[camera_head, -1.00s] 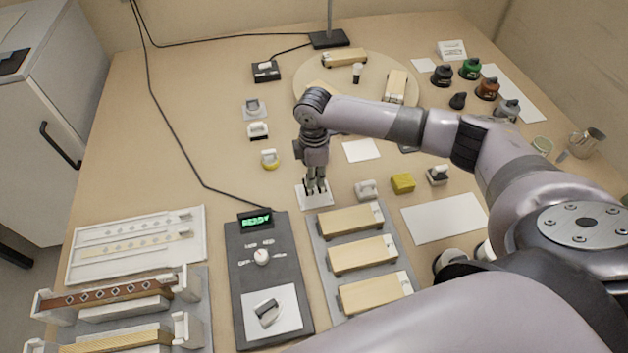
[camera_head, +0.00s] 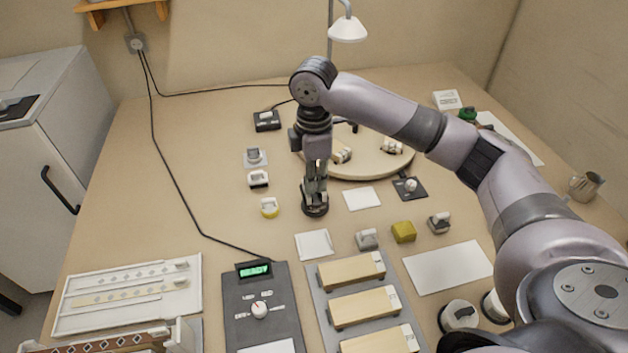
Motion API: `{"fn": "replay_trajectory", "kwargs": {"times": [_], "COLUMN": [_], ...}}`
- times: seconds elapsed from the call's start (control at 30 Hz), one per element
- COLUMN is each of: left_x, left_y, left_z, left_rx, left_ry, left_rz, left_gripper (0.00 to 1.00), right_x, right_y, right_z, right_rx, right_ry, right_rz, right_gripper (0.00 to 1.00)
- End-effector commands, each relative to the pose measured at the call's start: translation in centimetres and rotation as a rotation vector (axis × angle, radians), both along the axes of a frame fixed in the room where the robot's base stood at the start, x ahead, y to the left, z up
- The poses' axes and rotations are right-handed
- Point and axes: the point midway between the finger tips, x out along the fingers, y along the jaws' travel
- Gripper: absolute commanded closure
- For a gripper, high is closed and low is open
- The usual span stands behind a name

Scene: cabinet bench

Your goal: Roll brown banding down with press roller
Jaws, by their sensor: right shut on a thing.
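My right gripper (camera_head: 315,190) is shut on a small dark, rounded tool (camera_head: 315,209), which may be the press roller. Its fingers hide much of the tool. It is held upright over the bench, above and behind an empty white pad (camera_head: 314,245). The brown banding (camera_head: 115,346), a brown strip with pale diamonds, lies at the lower left between white end blocks (camera_head: 182,338). The bottom edge of the view cuts it off. My left gripper is out of view.
A dark control box with a green READY display (camera_head: 254,270) stands between the banding and a grey tray of wooden blocks (camera_head: 350,270). A white tray with strips (camera_head: 130,292) lies at the left. A black cable (camera_head: 180,180) crosses the bench. A round board (camera_head: 370,160) stands behind.

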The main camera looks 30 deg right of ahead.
Motion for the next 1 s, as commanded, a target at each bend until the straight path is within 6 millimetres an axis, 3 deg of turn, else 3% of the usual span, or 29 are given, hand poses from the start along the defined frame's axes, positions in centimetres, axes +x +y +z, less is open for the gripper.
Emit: {"fn": "replay_trajectory", "kwargs": {"times": [0.07,0.1,0.33,0.57,0.77,1.0], "left_x": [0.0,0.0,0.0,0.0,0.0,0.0], "left_y": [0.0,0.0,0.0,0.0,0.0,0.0], "left_z": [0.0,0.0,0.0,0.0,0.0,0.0], "left_rx": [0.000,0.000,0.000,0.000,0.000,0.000], "left_ry": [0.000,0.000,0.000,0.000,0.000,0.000], "left_rz": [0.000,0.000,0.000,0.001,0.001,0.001], "left_gripper": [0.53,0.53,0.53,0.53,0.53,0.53], "right_x": [0.0,0.0,0.0,-0.2,-2.4,-7.4], "right_y": [0.0,0.0,0.0,0.2,1.7,4.2], "right_z": [0.0,0.0,0.0,0.0,0.2,0.4], "right_rx": [0.001,0.001,0.001,0.000,0.000,0.004], "right_ry": [-0.001,-0.001,-0.001,-0.002,-0.010,-0.012], "right_rz": [0.000,0.000,0.000,-0.027,-0.260,-0.726], "right_gripper": [1.00,0.84,0.99,1.00,1.00,1.00]}}
